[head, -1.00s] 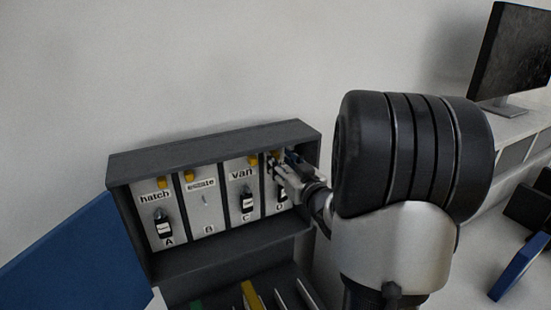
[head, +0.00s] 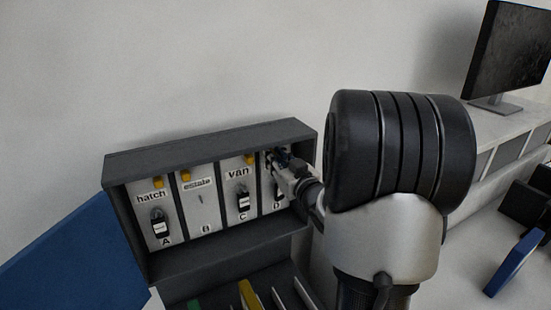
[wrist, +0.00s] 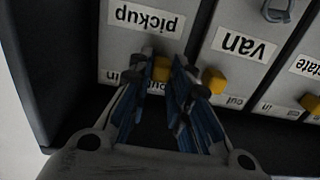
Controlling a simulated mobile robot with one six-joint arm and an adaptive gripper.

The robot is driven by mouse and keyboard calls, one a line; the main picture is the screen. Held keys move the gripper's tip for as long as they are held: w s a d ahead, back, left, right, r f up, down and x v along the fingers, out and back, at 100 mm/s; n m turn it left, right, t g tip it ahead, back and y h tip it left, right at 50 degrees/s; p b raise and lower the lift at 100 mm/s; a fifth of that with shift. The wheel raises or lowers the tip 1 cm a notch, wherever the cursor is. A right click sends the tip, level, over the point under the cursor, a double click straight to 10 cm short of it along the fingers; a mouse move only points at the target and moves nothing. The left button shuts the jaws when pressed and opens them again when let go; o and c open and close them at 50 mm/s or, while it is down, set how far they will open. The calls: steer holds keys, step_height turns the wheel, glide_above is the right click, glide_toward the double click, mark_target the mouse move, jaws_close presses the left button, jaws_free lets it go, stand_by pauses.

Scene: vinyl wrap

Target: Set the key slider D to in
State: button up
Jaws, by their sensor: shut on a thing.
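Panel D (head: 277,204) is the rightmost panel of the dark key cabinet in the head view, partly hidden by my arm. In the wrist view, which shows the panels upside down, it carries the label "pickup" (wrist: 145,18). Its yellow slider (wrist: 162,68) sits between the fingertips of my gripper (wrist: 165,78), which is shut on it. The gripper also shows at the top of panel D in the head view (head: 278,163). The small "in" marking (wrist: 111,76) is left of the slider in the wrist view. The "out" marking (wrist: 156,88) is partly covered by my fingers.
Panels labelled hatch (head: 150,197), estate (head: 198,184) and van (head: 237,172) stand to the left, each with a yellow slider at the top. Black keys hang on hatch and van. The cabinet's dark side wall is close to my gripper. A blue panel (head: 70,255) stands at the left.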

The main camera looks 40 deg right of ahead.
jaws_close()
steer(key=shift+s+d, duration=0.2)
steer(key=shift+d, duration=0.55)
steer(key=shift+s+d, duration=0.15)
steer(key=shift+d, duration=0.55)
steer(key=o, duration=0.9)
jaws_free()
steer(key=shift+a, duration=0.1)
steer(key=v, duration=1.2)
